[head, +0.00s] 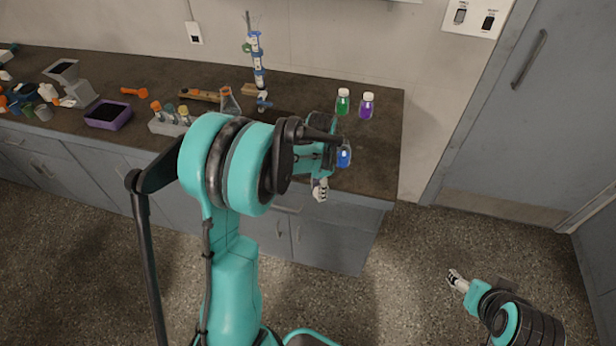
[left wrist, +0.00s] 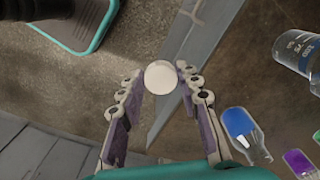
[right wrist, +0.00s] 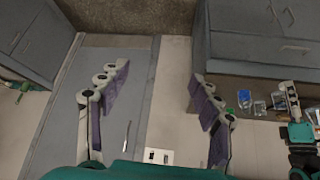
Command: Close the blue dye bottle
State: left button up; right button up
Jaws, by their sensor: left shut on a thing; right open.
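The blue dye bottle (head: 344,155) stands near the front right of the counter, partly hidden by my left arm in the head view. It also shows at lower right in the left wrist view (left wrist: 242,128), with no white cap visible on it. My left gripper (head: 320,189) is at the counter's front edge, just left of and in front of the bottle. Its fingertips are shut on a round white cap (left wrist: 160,77), apart from the bottle. My right gripper (head: 457,280) is open and empty, over the floor at the right, away from the counter.
Capped green (head: 343,102) and purple (head: 367,106) bottles stand behind the blue one. A flask (head: 229,101), a rack of bottles (head: 168,125) and a purple tray (head: 108,115) lie farther left on the counter (head: 385,135). A grey door (head: 530,130) is at the right.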

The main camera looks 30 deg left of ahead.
pick_arm(q)
jog(key=s+d+f+n+b, duration=0.2)
jog(key=s+d+f+n, duration=0.2)
jog(key=d+n, duration=0.3)
jog(key=shift+s+d+f+n+b, duration=0.35)
jog(key=shift+f+n, duration=0.05)
jog(key=shift+f, duration=0.05)
